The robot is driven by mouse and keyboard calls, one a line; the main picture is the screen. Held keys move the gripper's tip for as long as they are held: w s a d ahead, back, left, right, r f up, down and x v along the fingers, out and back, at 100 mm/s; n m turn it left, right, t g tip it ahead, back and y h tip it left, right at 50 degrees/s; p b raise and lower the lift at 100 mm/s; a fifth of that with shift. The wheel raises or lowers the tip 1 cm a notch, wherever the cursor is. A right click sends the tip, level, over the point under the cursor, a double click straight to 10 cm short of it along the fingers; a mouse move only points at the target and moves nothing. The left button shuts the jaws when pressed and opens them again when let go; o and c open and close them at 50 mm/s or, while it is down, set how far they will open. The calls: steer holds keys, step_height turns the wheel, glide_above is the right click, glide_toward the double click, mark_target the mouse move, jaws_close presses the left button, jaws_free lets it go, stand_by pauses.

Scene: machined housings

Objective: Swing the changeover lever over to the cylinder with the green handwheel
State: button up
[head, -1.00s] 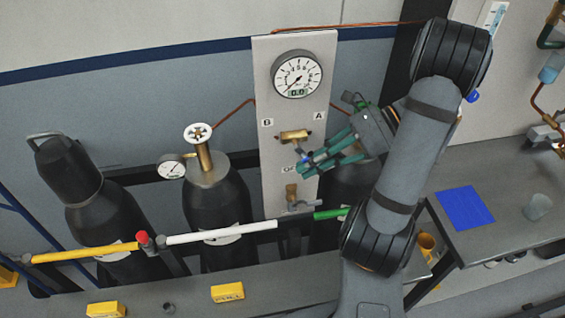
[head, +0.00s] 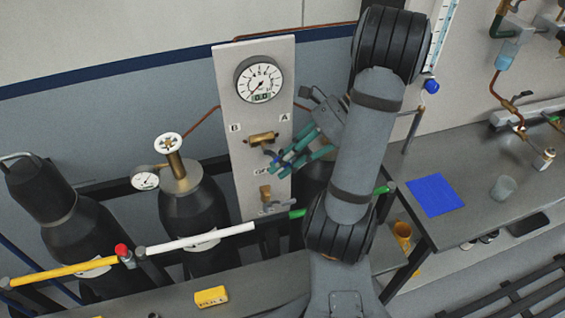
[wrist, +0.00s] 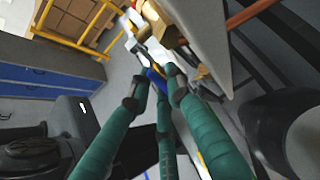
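The brass changeover valve (head: 262,138) is on the upright grey panel (head: 240,185), below the labels B at left and A at right. A small blue part, seemingly the lever's grip (head: 273,157), shows just below the valve at my fingertips. My gripper (head: 272,166) comes in from the right, its teal fingers apart. In the wrist view, the blue part (wrist: 156,74) lies between or just beyond the fingertips; contact is unclear. The left cylinder (head: 195,210) has a white handwheel (head: 168,142). Another cylinder (head: 316,176) is mostly behind my gripper; I cannot make out its handwheel.
A round gauge (head: 259,80) is above the valve, and a second brass fitting (head: 265,193) is below it. A yellow, white and green rail (head: 200,238) crosses in front of the cylinders. A bench (head: 470,230) with a blue sheet (head: 436,195) stands at right.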

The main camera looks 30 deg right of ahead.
steer(key=o, duration=0.3)
steer(key=v, duration=1.2)
steer(key=shift+c, duration=0.6)
